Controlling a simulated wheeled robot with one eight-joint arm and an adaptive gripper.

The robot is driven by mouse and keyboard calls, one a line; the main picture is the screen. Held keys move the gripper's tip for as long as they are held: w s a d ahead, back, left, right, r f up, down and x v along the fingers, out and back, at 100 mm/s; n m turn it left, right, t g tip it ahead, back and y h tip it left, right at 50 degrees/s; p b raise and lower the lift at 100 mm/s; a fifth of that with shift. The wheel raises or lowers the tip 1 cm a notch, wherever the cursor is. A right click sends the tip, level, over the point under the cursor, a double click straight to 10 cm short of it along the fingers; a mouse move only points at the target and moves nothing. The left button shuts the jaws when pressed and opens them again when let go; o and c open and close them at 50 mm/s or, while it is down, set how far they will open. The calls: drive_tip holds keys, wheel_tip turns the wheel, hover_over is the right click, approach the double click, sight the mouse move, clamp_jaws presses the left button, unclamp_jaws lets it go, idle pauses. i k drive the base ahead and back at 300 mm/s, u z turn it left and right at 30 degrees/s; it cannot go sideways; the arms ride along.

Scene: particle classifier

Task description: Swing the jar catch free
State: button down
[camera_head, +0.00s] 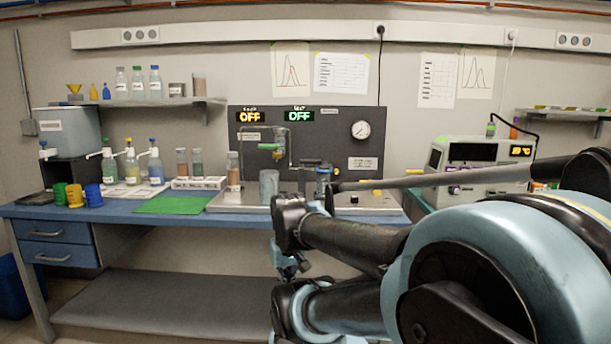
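The classifier is a dark upright panel (340,122) with a pale metal base plate (225,201) on the blue bench. A grey, see-through jar (269,186) stands upright on the base plate, left of my arm. A second glassy, bluish vessel (323,178) stands to its right, partly hidden by my arm. I cannot make out the jar catch for certain; it is too small or hidden. My arm reaches in from the right, its dark joints in front of the bench edge. Small teal and black parts, possibly my gripper (290,264), hang below the bench top, apart from the jar. Their fingers are not clear.
A green mat (173,205), coloured cups (75,195) and several bottles stand to the left. A white instrument (480,160) stands at right. The bench's lower shelf (170,305) is bare.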

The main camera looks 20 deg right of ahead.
sight(302, 162)
drive_tip(key=z, duration=1.9)
drive_tip(key=k, duration=0.4)
drive_tip(key=u, duration=1.2)
